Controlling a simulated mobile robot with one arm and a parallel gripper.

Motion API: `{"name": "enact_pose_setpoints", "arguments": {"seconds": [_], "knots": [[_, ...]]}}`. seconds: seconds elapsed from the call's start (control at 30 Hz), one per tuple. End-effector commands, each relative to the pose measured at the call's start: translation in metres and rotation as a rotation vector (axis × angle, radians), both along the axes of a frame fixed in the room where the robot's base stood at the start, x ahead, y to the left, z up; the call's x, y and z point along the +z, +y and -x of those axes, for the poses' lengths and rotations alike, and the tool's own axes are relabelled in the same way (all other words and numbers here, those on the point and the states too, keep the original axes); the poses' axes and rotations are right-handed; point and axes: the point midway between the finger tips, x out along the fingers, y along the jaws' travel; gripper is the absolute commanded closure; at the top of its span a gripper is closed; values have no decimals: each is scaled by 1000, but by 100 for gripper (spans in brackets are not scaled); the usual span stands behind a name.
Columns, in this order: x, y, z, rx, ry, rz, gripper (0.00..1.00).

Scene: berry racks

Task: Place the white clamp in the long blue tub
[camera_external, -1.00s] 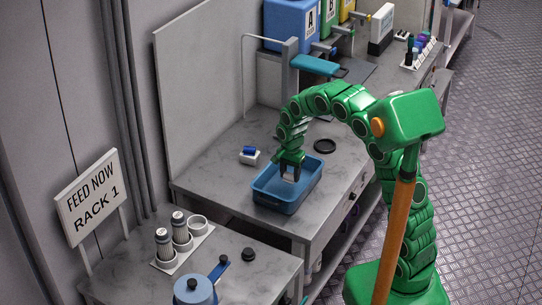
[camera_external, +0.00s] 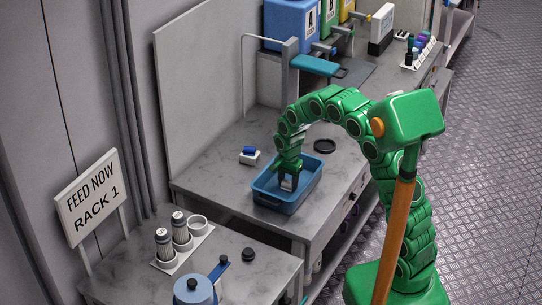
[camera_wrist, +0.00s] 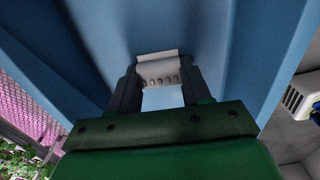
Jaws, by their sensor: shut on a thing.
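The long blue tub (camera_external: 268,196) sits on the grey counter near its front edge. My gripper (camera_external: 287,184) reaches down inside the tub. In the wrist view my gripper (camera_wrist: 161,88) has its two dark fingers shut on the white clamp (camera_wrist: 157,67), which lies between the fingertips. The blue tub walls (camera_wrist: 60,40) surround it in that view. I cannot tell whether the clamp touches the tub floor. In the external view the clamp is mostly hidden by my fingers and the tub.
A small white-and-blue item (camera_external: 249,156) stands left of the tub. A black ring (camera_external: 324,146) lies behind it on the right. A front table holds a white rack (camera_external: 204,234) of cylinders.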

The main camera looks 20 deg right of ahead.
Motion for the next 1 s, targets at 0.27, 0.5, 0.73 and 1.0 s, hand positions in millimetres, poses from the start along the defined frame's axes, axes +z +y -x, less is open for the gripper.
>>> {"name": "enact_pose_setpoints", "arguments": {"seconds": [0.27, 0.5, 0.73, 1.0], "knots": [[-1, 0, 0, 0, 0, 0, 27], [0, 0, 0, 0, 0, 0, 27], [22, 0, 0, 0, -1, 0, 27], [72, 0, -1, -1, -3, -1, 27]]}}
